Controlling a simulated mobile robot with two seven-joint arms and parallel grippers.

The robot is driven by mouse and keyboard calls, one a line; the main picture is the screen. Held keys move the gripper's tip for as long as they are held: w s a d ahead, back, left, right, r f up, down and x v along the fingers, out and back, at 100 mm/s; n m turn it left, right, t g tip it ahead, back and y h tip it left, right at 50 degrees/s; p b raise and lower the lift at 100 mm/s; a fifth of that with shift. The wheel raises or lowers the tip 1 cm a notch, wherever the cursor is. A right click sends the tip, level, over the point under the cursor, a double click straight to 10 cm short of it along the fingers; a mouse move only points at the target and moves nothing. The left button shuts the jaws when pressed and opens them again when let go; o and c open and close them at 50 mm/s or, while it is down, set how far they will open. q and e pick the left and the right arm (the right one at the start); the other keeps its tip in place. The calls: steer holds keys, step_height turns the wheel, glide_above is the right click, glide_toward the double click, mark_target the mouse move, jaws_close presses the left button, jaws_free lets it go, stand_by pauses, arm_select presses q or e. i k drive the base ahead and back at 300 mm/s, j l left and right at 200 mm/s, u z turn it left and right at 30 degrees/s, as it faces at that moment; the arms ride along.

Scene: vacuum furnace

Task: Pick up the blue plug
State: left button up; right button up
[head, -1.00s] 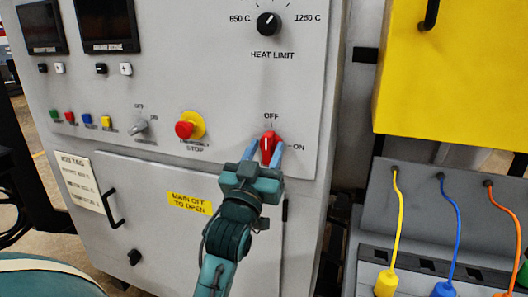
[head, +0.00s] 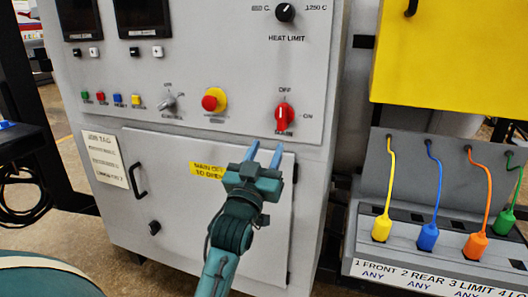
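The blue plug (head: 428,237) stands upright in the sloped grey plug panel at right, between a yellow plug (head: 381,229) and an orange plug (head: 476,245). Its blue cable (head: 438,185) rises to a hole in the grey backboard. The label below it reads "2 REAR". My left gripper (head: 266,148) is in front of the furnace, well left of the blue plug. Its two blue fingers are apart with nothing between them, just below the red OFF/ON knob (head: 284,116). My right gripper is not in view.
A green plug (head: 504,223) is at the right edge. A yellow box (head: 450,60) overhangs the plug panel. The furnace door handle (head: 137,180) and a red emergency stop (head: 213,99) are left of my gripper. A dark gap separates furnace and plug panel.

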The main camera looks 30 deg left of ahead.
mark_target(427, 239)
steer(key=k+l, duration=0.15)
steer(key=k, duration=0.35)
steer(key=k+l, duration=0.2)
steer(key=k, duration=0.3)
